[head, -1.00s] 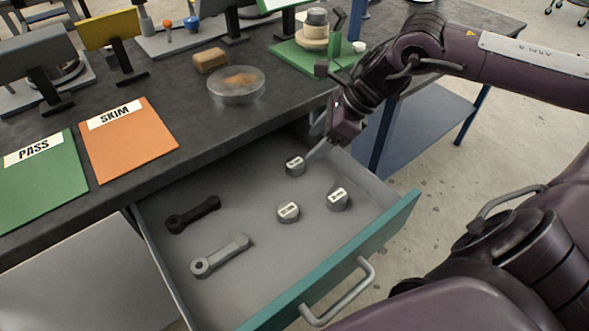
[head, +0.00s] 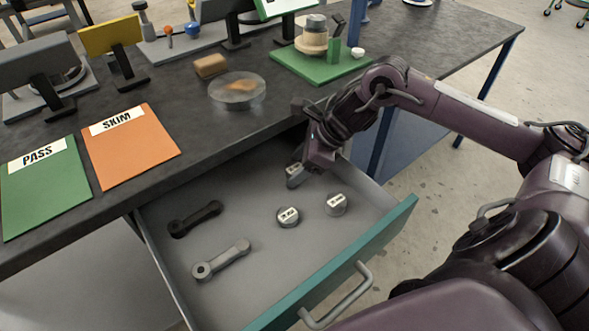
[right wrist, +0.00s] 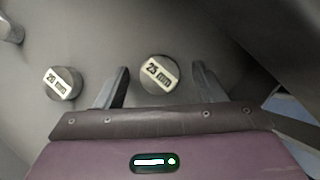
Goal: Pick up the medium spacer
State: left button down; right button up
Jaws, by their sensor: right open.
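Three round grey spacers with white labels lie in the open drawer. The back spacer (head: 291,168) is partly hidden by my right gripper (head: 297,177). In the right wrist view, a spacer marked 25 mm (right wrist: 158,73) shows between the two open fingers of my right gripper (right wrist: 160,70), with space on both sides. A spacer marked 20 mm (right wrist: 62,83) lies left of the fingers there. In the head view, the front spacer (head: 288,217) and the right spacer (head: 336,204) stand apart from the gripper; their labels are too small to read. My left gripper is out of view.
A black link (head: 195,219) and a grey link (head: 221,260) lie at the drawer's left. The drawer's teal front (head: 345,268) has a handle. The dark bench (head: 225,135) overhangs the back, carrying a clear dish (head: 237,91) and mats.

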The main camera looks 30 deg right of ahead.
jog(key=c, duration=1.1)
jog(key=shift+r, duration=0.15)
